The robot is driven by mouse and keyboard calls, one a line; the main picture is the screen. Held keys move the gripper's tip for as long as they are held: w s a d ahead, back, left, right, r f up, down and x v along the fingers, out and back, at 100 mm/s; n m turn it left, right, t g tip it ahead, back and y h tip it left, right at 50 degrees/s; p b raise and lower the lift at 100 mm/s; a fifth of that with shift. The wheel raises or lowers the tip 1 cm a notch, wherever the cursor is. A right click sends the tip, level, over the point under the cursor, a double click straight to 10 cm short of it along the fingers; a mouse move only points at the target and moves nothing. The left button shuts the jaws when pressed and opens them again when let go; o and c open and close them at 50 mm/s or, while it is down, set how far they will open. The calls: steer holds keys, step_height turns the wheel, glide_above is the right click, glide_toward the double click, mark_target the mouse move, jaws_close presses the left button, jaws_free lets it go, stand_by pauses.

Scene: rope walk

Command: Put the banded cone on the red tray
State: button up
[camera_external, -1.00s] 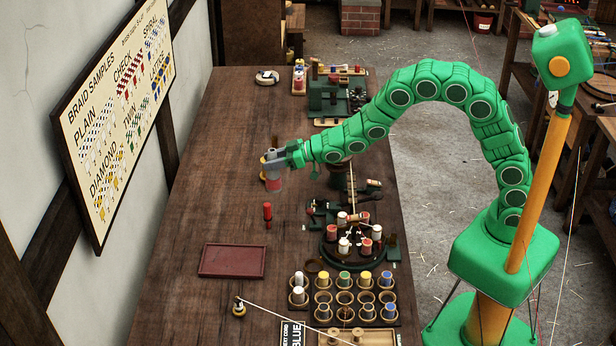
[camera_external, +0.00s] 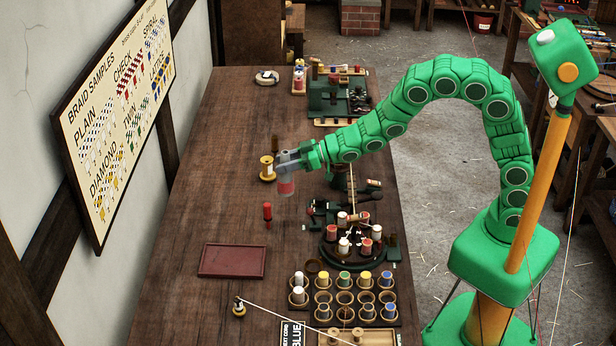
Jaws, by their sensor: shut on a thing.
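My gripper (camera_external: 284,163) hangs over the middle of the bench and is shut on a small pale and red thing. This looks like the banded cone (camera_external: 286,187); it is blurred and partly hidden by the fingers. It appears to be held upright just under the jaws. The red tray (camera_external: 232,275) lies flat and empty on the bench, nearer the camera and to the left of my gripper.
A yellow and white spool (camera_external: 267,170) stands just left of my gripper. A small red peg-like thing (camera_external: 267,213) stands between my gripper and the tray. A rack of bobbins (camera_external: 343,297) and a round stand (camera_external: 357,255) are to the right. Bare bench lies left of the gripper.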

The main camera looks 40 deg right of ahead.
steer(key=s+a+n+g+y, duration=0.2)
steer(key=s+a+n+g, duration=0.25)
steer(key=s+a, duration=0.8)
steer(key=w+a+f, duration=1)
steer(key=a+f, duration=0.2)
steer(key=shift+w, duration=0.3)
steer(key=shift+f, duration=0.15)
steer(key=o, duration=1)
steer(key=shift+o, duration=0.2)
